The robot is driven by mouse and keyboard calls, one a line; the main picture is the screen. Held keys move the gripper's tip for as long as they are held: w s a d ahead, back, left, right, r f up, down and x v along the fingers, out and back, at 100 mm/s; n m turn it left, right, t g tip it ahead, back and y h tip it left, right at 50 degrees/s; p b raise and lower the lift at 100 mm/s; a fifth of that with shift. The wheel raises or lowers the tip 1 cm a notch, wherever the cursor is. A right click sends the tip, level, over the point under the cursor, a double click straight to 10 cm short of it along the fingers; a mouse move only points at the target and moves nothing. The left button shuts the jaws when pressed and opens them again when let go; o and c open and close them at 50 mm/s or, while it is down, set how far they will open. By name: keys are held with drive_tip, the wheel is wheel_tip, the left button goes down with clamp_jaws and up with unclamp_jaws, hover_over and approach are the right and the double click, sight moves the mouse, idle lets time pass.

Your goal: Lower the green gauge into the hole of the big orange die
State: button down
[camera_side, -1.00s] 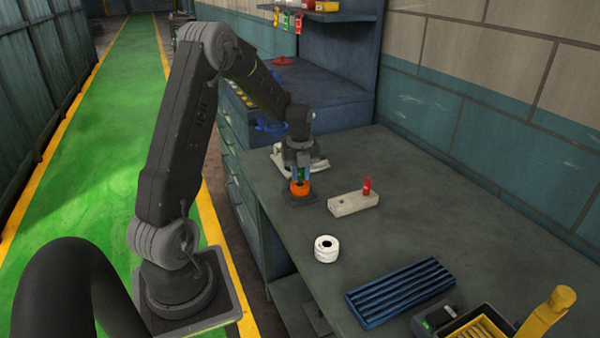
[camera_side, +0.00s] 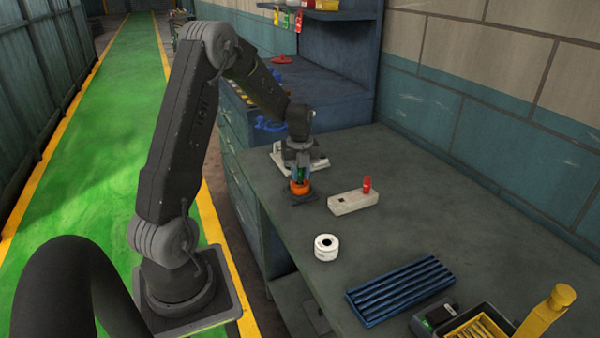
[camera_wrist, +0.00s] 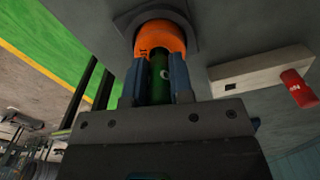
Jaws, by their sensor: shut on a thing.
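The orange die (camera_side: 300,188) stands on a dark square base on the bench; it also shows in the wrist view (camera_wrist: 160,33). My gripper (camera_side: 299,174) is right over the die. In the wrist view its two blue fingers (camera_wrist: 160,82) are shut on the green gauge (camera_wrist: 159,72), one on each side. The gauge's far end meets the orange die at its opening. The die's rim hides how deep the gauge sits, and I cannot tell whether it is inside the hole.
A pale block (camera_side: 350,203) with a square hole and a red plug (camera_side: 367,184) lies right of the die. A white ring (camera_side: 326,247) stands nearer the camera.

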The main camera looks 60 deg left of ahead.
drive_tip(key=shift+f, duration=0.6)
idle(2.6)
drive_tip(key=c, duration=0.9)
unclamp_jaws()
drive_tip(key=shift+r, duration=0.1)
wheel_tip(320, 180, up, 14)
drive_tip(key=shift+f, duration=0.15)
